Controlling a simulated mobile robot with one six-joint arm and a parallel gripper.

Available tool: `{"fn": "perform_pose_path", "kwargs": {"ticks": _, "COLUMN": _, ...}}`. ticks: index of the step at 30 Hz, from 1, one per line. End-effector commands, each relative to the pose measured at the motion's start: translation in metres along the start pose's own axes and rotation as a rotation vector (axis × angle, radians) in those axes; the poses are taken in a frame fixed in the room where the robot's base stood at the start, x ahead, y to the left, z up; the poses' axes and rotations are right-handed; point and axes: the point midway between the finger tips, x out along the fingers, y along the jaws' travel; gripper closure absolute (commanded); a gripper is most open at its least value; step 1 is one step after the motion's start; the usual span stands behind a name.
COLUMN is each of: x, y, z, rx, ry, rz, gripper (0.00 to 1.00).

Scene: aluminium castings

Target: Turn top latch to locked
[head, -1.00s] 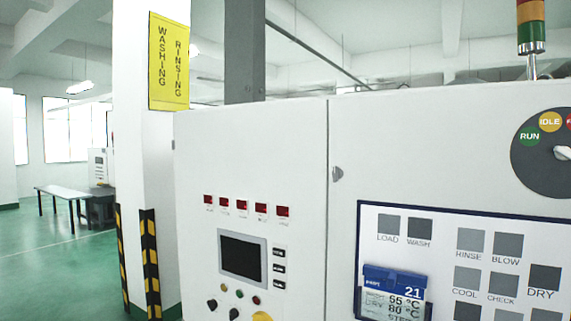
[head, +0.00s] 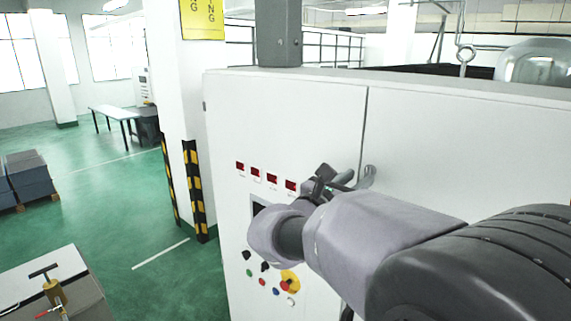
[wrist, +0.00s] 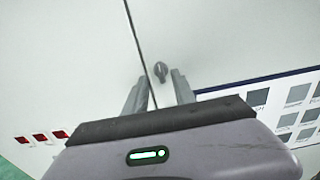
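The top latch (wrist: 161,71) is a small dark grey knob on the white cabinet door, just right of the vertical door seam. In the wrist view it sits just beyond the fingertips of my gripper (wrist: 160,84), roughly midway between them. The two grey fingers are apart, with nothing held. In the head view my gripper (head: 350,180) reaches to the cabinet front by the seam.
The white cabinet (head: 290,115) carries red displays (head: 255,172) and several buttons (head: 275,284) left of the seam. A blue-framed panel (wrist: 290,108) lies to the right of the latch. A striped post (head: 198,190) stands left of the cabinet, with open green floor beyond.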

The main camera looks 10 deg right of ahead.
Motion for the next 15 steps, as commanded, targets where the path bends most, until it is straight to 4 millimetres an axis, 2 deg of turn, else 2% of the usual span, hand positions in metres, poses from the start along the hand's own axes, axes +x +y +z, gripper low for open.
{"fn": "perform_pose_path", "kwargs": {"ticks": 3, "x": 0.022, "y": -0.001, "z": 0.002, "rx": -0.001, "ry": 0.0, "rz": -0.002, "gripper": 0.68}}
{"fn": "perform_pose_path", "kwargs": {"ticks": 6, "x": 0.032, "y": 0.0, "z": 0.001, "rx": 0.0, "ry": 0.0, "rz": 0.0, "gripper": 0.68}}
{"fn": "perform_pose_path", "kwargs": {"ticks": 15, "x": 0.035, "y": 0.0, "z": 0.0, "rx": 0.001, "ry": 0.0, "rz": 0.001, "gripper": 0.68}}
